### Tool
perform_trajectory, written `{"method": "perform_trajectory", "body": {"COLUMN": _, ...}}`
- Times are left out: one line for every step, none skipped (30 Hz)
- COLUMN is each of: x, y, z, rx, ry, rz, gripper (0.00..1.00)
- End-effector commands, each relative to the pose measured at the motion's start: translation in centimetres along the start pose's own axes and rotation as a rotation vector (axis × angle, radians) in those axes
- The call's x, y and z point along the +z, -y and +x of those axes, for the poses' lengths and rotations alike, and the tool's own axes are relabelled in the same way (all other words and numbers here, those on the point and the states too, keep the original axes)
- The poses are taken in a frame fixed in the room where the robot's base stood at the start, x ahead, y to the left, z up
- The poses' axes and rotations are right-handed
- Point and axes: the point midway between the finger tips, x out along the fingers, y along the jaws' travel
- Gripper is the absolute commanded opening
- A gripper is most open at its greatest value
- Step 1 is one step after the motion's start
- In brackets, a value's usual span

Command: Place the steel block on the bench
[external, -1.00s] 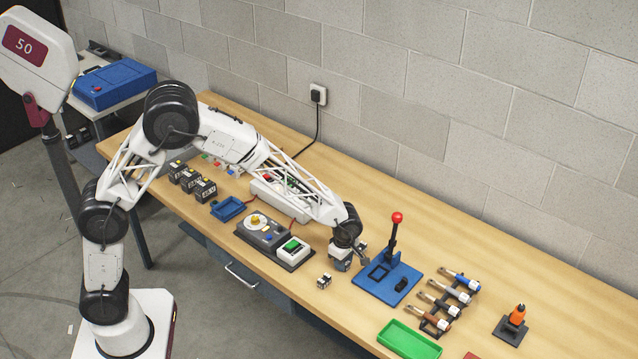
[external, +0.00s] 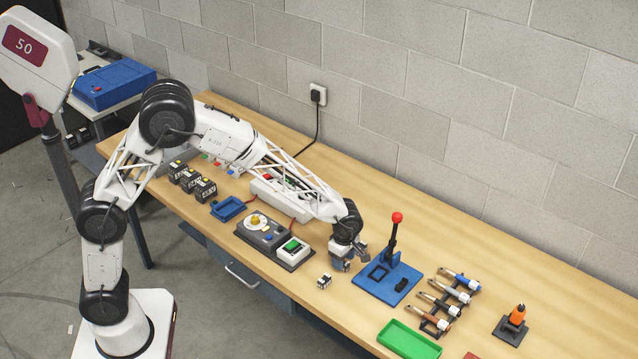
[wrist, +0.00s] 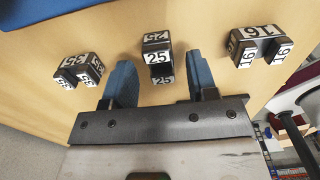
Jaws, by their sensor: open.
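In the wrist view, several small dark metallic blocks with white number labels sit over the wood bench (wrist: 225,25). One marked 25 (wrist: 157,57) appears between my gripper's blue fingers, one marked 16 (wrist: 262,45) is to the right, and another (wrist: 78,70) is to the left. Which one is the steel block I cannot tell. My gripper (wrist: 161,82) is open, with no visible contact on the 25 block. In the external view my gripper (external: 350,258) is low over the bench, left of the blue press base. A small block (external: 324,281) stands near the front edge.
The blue press base (external: 373,291) with its red-knobbed lever (external: 396,222) is close on the right. A control box (external: 262,231) is to the left. A green tray (external: 408,339) and a tool rack (external: 440,305) are further right. Bench space behind the press is clear.

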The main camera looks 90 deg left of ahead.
Motion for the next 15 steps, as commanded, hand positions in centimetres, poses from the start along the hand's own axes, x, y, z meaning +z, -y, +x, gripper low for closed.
{"method": "perform_trajectory", "body": {"x": 0.0, "y": 0.0, "z": -0.7, "rx": 0.002, "ry": 0.001, "rz": 0.000, "gripper": 0.53}}
{"method": "perform_trajectory", "body": {"x": 0.0, "y": 0.0, "z": -1.1, "rx": 0.002, "ry": 0.002, "rz": 0.000, "gripper": 0.53}}
{"method": "perform_trajectory", "body": {"x": 0.0, "y": 0.0, "z": -1.7, "rx": 0.003, "ry": 0.002, "rz": 0.000, "gripper": 0.53}}
{"method": "perform_trajectory", "body": {"x": 0.0, "y": 0.0, "z": -2.1, "rx": 0.003, "ry": 0.002, "rz": 0.000, "gripper": 0.53}}
{"method": "perform_trajectory", "body": {"x": 0.0, "y": 0.0, "z": -2.5, "rx": 0.002, "ry": 0.001, "rz": 0.000, "gripper": 0.53}}
{"method": "perform_trajectory", "body": {"x": 0.0, "y": 0.0, "z": -3.2, "rx": 0.002, "ry": 0.001, "rz": 0.000, "gripper": 0.53}}
{"method": "perform_trajectory", "body": {"x": 0.0, "y": -0.1, "z": -3.7, "rx": 0.003, "ry": 0.002, "rz": 0.000, "gripper": 0.53}}
{"method": "perform_trajectory", "body": {"x": 0.0, "y": -0.1, "z": -4.2, "rx": 0.003, "ry": 0.002, "rz": 0.000, "gripper": 0.53}}
{"method": "perform_trajectory", "body": {"x": 0.0, "y": 0.0, "z": -4.9, "rx": 0.003, "ry": 0.002, "rz": 0.000, "gripper": 0.53}}
{"method": "perform_trajectory", "body": {"x": 0.0, "y": 0.0, "z": -5.3, "rx": 0.002, "ry": 0.002, "rz": 0.000, "gripper": 0.53}}
{"method": "perform_trajectory", "body": {"x": 0.0, "y": -0.1, "z": -5.8, "rx": 0.002, "ry": 0.002, "rz": 0.000, "gripper": 0.53}}
{"method": "perform_trajectory", "body": {"x": 0.0, "y": -0.1, "z": -6.4, "rx": 0.002, "ry": 0.001, "rz": 0.000, "gripper": 0.53}}
{"method": "perform_trajectory", "body": {"x": 0.0, "y": 0.0, "z": -6.9, "rx": 0.002, "ry": 0.001, "rz": 0.000, "gripper": 0.53}}
{"method": "perform_trajectory", "body": {"x": 0.0, "y": 0.0, "z": -7.3, "rx": 0.001, "ry": 0.001, "rz": 0.000, "gripper": 0.53}}
{"method": "perform_trajectory", "body": {"x": 0.0, "y": 0.0, "z": -7.9, "rx": 0.002, "ry": 0.001, "rz": 0.000, "gripper": 0.53}}
